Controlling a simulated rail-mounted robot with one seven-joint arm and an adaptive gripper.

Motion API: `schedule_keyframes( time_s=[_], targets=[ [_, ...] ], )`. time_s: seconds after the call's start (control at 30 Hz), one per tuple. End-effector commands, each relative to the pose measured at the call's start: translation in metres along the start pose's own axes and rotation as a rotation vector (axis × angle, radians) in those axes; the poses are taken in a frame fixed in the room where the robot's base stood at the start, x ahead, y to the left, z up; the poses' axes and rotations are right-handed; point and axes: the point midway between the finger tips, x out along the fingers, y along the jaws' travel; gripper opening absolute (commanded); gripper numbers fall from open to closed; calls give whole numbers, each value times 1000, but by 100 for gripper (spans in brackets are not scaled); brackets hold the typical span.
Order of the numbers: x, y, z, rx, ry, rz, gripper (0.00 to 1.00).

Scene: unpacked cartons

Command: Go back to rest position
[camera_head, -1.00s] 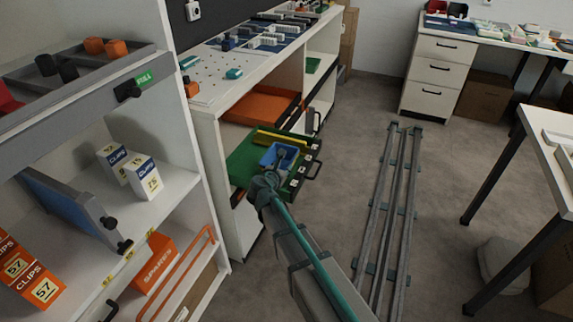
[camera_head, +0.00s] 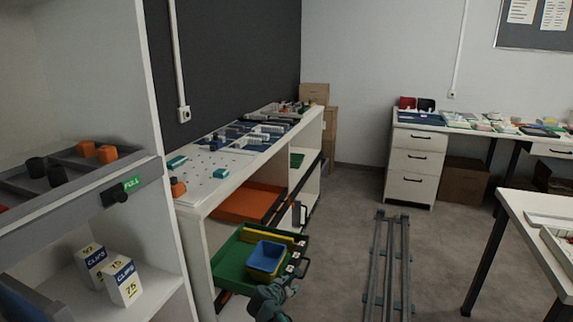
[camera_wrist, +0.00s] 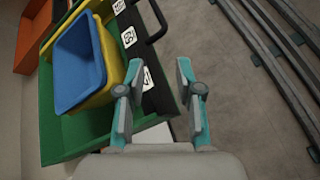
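My gripper (camera_head: 272,296) shows at the bottom of the head view, in front of the pulled-out green drawer (camera_head: 229,262). In the wrist view my gripper (camera_wrist: 157,92) is open with nothing between its fingers. The fingertips are apart, beside the dark front edge of the green drawer (camera_wrist: 50,140). A blue bin (camera_head: 266,257) stands in the drawer, and it also shows in the wrist view (camera_wrist: 78,62). A yellow bin (camera_wrist: 113,60) lies around or under it. The rest of my arm is mostly out of the head view.
Floor rails (camera_head: 387,262) run to the right of the drawer. An orange tray (camera_head: 248,203) sits on the shelf above. A shelf with white clips boxes (camera_head: 123,283) stands at the left, a white table (camera_head: 541,232) at the right. Grey floor lies between them.

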Motion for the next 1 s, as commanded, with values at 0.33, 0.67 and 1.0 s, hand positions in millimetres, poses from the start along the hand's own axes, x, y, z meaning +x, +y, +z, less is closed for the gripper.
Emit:
schedule_keyframes(
  time_s=[0.33,0.67,1.0],
  targets=[
    [4,-224,-18,1158,93,-626,35],
    [-41,-310,-51,1842,-25,-1103,35],
    [-64,-361,-98,1942,-128,-1337,35]
  ],
)
